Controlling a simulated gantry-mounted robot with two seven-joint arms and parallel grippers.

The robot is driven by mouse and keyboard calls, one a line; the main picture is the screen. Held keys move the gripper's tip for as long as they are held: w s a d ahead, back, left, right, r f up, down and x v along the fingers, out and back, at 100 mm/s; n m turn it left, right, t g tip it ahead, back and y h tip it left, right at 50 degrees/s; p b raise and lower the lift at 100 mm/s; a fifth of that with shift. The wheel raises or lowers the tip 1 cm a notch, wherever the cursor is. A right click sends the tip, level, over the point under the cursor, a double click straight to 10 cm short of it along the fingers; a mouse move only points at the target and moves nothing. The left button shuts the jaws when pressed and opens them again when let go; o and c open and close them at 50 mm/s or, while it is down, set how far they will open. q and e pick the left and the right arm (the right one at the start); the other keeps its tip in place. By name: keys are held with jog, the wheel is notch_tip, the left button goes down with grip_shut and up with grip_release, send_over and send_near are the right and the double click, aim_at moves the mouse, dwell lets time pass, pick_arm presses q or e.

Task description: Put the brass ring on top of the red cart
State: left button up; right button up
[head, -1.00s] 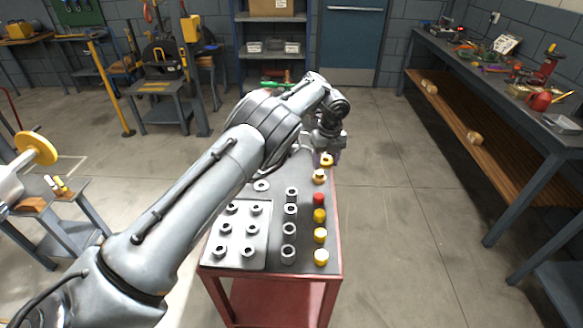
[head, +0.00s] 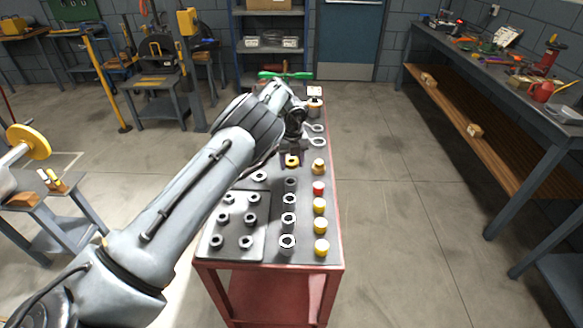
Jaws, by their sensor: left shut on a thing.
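The red cart (head: 334,267) stands in the middle of the head view, with a dark grey top and red edges. My left arm reaches over it from the left. My left gripper (head: 292,155) points down over the middle of the cart top, shut on the brass ring (head: 292,162). The ring is yellow with a dark hole and shows just below the fingers, behind the row of grey sleeves. I cannot tell whether it touches the top or hangs slightly above it. My right gripper is out of view.
On the cart top are a grey tray (head: 217,255) of dark nuts, a row of grey sleeves (head: 288,243), yellow pieces (head: 321,247), a red piece (head: 319,188) and a flat washer (head: 259,177). Two ring-ended parts (head: 317,141) and a green-handled thing (head: 297,75) lie farther back.

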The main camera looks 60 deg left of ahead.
aim_at(291, 175)
pick_arm(q)
notch_tip(291, 175, down, 2)
dwell(0.4)
jog(key=shift+f, duration=0.55)
jog(key=o, duration=1.1)
jog(key=shift+c, duration=0.2)
jog(key=shift+r, duration=0.1)
notch_tip(291, 175, up, 13)
jog(key=p, duration=0.3)
jog(key=shift+d, duration=0.35)
jog(key=shift+s, duration=0.1)
